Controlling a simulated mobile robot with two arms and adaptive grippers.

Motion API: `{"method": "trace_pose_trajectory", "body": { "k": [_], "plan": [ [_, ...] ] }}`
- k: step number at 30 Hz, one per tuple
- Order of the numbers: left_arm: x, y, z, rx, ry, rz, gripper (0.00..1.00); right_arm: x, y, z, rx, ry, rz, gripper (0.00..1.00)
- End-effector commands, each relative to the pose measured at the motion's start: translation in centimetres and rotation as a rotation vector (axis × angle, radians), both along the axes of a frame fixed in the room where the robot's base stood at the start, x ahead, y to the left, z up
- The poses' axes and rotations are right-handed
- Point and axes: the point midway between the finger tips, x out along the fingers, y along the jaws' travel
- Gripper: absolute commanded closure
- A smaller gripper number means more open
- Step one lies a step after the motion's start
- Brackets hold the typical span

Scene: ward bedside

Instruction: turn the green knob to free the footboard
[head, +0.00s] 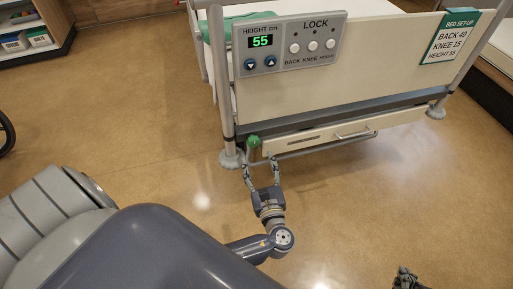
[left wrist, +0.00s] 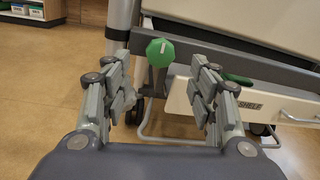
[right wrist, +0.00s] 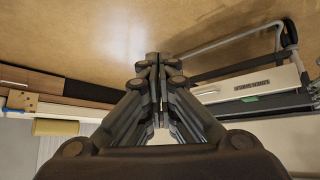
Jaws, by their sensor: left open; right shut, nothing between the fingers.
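The green knob (head: 254,141) sits low at the left end of the footboard (head: 340,75), beside the left bed post. In the left wrist view the knob (left wrist: 160,52) is faceted, with a pale mark on its face. My left gripper (head: 261,166) is open just in front of the knob. In the left wrist view the knob shows beyond and between the two fingers of my left gripper (left wrist: 166,95), apart from both. My right gripper (head: 405,272) is at the bottom right of the head view, far from the knob. In the right wrist view its fingers (right wrist: 159,85) are together and empty.
A control panel (head: 290,44) on the footboard reads height 55. A bed set-up card (head: 452,37) hangs at the right, reading back 40, knee 15, height 55. A shelf drawer (head: 345,132) with a handle is right of the knob. The floor (head: 130,120) to the left is clear.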

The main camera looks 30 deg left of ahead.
Motion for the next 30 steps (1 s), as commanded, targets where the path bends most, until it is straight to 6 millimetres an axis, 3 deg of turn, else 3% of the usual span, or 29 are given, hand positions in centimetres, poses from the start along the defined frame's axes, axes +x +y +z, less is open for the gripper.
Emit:
{"method": "trace_pose_trajectory", "body": {
  "k": [6, 12, 26, 30],
  "plan": [
    [3.0, 3.1, -0.2, 0.001, -0.001, 0.0, 0.46, 3.2, 1.2, 2.2, 0.04, -0.18, 0.013, 1.0],
    [4.8, 4.8, -0.2, -0.001, 0.001, -0.001, 0.46, 4.9, 1.9, 4.2, 0.069, -0.303, 0.022, 1.0],
    [5.5, 5.5, -0.1, -0.002, 0.002, 0.0, 0.46, 5.6, 2.2, 5.3, 0.081, -0.358, 0.025, 1.0],
    [5.5, 5.5, -0.1, -0.003, 0.001, 0.0, 0.78, 5.6, 2.2, 5.3, 0.081, -0.358, 0.025, 1.0]
  ]
}}
